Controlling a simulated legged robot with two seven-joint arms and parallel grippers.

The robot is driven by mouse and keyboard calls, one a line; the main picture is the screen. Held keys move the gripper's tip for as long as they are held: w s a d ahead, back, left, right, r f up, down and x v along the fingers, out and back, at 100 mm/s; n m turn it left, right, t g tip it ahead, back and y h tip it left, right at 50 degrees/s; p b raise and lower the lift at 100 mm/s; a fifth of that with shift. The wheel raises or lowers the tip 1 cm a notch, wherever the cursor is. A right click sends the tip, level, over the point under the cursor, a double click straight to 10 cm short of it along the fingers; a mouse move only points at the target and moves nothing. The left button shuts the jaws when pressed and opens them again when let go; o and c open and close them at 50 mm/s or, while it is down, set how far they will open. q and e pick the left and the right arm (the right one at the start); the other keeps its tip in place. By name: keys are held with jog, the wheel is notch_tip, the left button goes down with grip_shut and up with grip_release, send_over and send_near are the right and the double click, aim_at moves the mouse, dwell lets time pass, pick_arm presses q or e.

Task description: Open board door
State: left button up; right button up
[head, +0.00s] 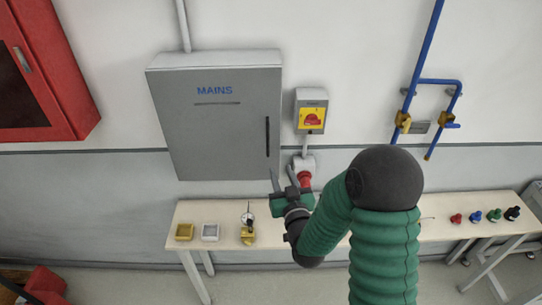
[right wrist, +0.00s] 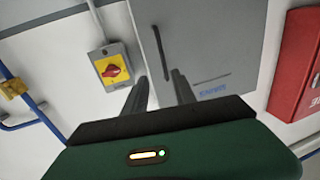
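The grey MAINS board (head: 219,145) hangs on the wall, and its door is shut. A dark vertical handle (head: 267,137) is near the door's right edge. My right gripper (head: 280,170) is just below and right of the handle in the head view, with its fingers apart and nothing seen between them. In the right wrist view the board (right wrist: 215,50) appears turned over, and the handle (right wrist: 161,54) lies beyond the gap between the open fingers (right wrist: 159,76). I see no contact with the handle. My left gripper is not in view.
A pale bench (head: 330,215) holds small parts beneath. A red cabinet (head: 75,95) is at left, and blue pipes (head: 425,60) are at right.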

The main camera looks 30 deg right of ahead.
jog(key=p, duration=0.2)
send_near(268, 142)
jog(key=w, duration=0.1)
jog(key=x, duration=0.7)
jog(key=shift+w+d, duration=0.2)
jog(key=shift+d, duration=0.25)
jog(key=shift+s+a+r, duration=0.15)
jog(key=shift+a+r, duration=0.05)
jog(key=shift+a, duration=0.05)
jog(key=c, duration=0.5)
grip_shut()
jog(key=shift+f, duration=0.1)
